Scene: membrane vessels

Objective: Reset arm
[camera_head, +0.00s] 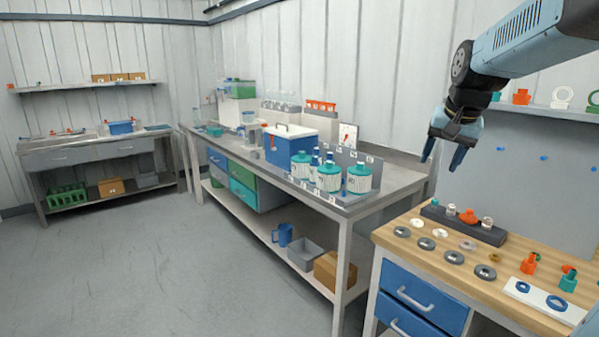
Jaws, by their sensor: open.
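My arm (535,35) reaches in from the upper right, blue with dark joints. My gripper (443,155) hangs from it, pointing down, with its two fingers apart and nothing between them. It is in the air, in front of the grey wall panel and above the back left part of the wooden-topped bench (400,262). It appears clear of the bench and of the parts on it.
The bench carries a dark block (463,224) with small fittings, several rings and a white plate (545,302). The long grey bench (400,180) holds teal-lidded vessels (329,178) and a blue cooler (290,148). A sink bench (90,152) stands far left. The floor (150,270) is clear.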

